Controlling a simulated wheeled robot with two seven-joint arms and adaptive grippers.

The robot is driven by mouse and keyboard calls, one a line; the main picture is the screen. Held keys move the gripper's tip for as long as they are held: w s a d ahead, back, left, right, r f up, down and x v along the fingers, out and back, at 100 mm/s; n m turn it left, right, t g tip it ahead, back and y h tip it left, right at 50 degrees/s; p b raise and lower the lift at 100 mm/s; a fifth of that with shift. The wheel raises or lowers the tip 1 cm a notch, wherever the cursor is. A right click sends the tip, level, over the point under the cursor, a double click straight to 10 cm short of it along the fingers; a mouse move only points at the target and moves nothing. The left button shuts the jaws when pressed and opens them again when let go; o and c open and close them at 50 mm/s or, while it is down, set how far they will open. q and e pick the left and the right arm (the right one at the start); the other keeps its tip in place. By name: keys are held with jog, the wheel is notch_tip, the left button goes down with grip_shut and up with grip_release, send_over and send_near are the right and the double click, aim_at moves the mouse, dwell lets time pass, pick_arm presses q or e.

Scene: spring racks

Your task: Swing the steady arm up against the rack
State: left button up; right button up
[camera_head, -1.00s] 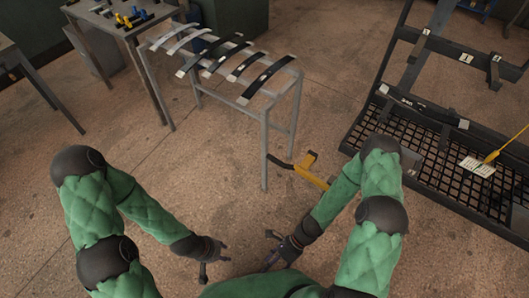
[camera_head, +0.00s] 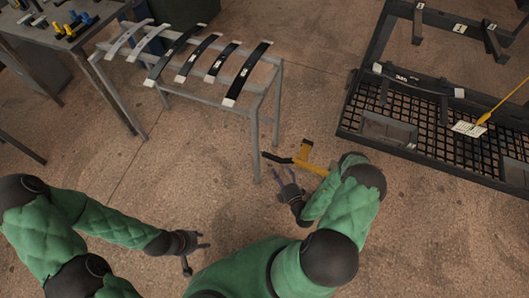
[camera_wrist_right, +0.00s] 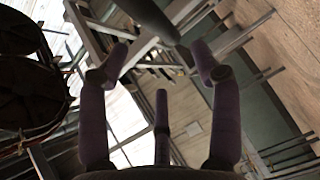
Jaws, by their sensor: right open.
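The steady arm appears to be the yellow bar (camera_head: 318,163) with a black end, low beside the front right leg of the grey rack (camera_head: 255,131). It sticks out to the right of that leg, and its lower end is hidden behind my right arm. My right gripper (camera_head: 284,174) is open and empty, just below the black end and apart from it. In the right wrist view, the fingers of my right gripper (camera_wrist_right: 160,62) are spread, with a dark rounded bar above them that I cannot identify. My left gripper (camera_head: 201,254) is open and empty over the floor.
Several curved leaf springs (camera_head: 247,74) lie across the rack top. A dark rack with a mesh base (camera_head: 354,105) stands at the right, with a yellow stick and tag (camera_head: 468,129). A table with small tools (camera_head: 58,47) is upper left. Floor between the racks is clear.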

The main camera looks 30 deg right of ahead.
aim_at(274, 158)
jog(key=w, duration=0.3)
jog(key=w+b, duration=0.1)
jog(key=w, duration=0.3)
jog(key=w+d+b, duration=0.1)
jog(key=w, duration=0.2)
jog(key=shift+w+f, duration=0.3)
jog(key=shift+f, duration=0.1)
grip_shut()
jog(key=shift+b, duration=0.3)
